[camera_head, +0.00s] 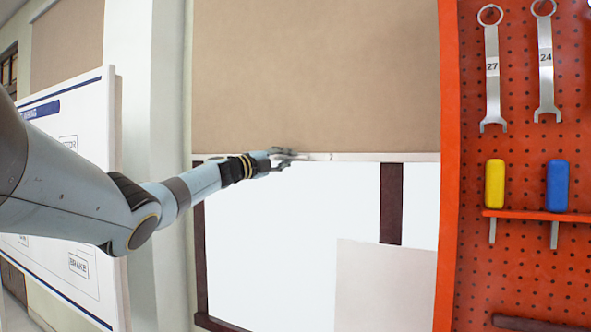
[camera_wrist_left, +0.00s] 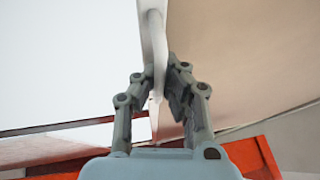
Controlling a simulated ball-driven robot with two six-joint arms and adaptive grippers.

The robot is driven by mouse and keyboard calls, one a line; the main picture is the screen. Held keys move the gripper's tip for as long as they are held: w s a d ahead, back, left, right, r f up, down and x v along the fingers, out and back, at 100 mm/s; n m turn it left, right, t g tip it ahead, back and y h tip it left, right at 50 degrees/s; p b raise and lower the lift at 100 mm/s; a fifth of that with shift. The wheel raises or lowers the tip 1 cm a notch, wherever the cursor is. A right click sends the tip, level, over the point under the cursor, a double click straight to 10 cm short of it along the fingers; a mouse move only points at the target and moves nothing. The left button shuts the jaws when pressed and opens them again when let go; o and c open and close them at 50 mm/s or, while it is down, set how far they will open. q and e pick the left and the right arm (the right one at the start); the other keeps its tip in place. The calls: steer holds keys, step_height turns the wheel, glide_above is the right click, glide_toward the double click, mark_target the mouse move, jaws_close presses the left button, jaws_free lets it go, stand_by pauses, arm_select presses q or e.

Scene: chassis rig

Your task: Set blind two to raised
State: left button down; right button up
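Blind two (camera_head: 315,75) is a tan sheet that covers the upper part of the window. Its pale bottom bar (camera_head: 380,157), marked 2, hangs level about halfway down the head view. My left gripper (camera_head: 292,154) is at the bar, left of the number. In the left wrist view the bar (camera_wrist_left: 153,35) runs between the two fingers of the left gripper (camera_wrist_left: 161,76), which look closed on it. The tan sheet (camera_wrist_left: 240,60) also shows there, right of the bar. My right gripper is in neither view.
A whiteboard (camera_head: 75,150) stands at left behind my arm. Another tan blind (camera_head: 68,45) hangs at the far left. A pale panel (camera_head: 385,285) covers the window's lower right.

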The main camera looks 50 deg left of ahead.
arm_select(q)
steer(key=shift+a+r, duration=0.1)
steer(key=shift+r, duration=0.85)
steer(key=shift+r+p, duration=0.15)
steer(key=shift+p, duration=0.15)
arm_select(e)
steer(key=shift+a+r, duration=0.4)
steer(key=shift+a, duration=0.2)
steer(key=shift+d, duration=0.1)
arm_select(q)
steer(key=c, duration=1.4)
jaws_free()
steer(key=shift+s, duration=0.1)
steer(key=shift+c, duration=0.2)
steer(key=shift+o, duration=0.2)
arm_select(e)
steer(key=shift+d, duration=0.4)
arm_select(q)
steer(key=shift+f, duration=0.2)
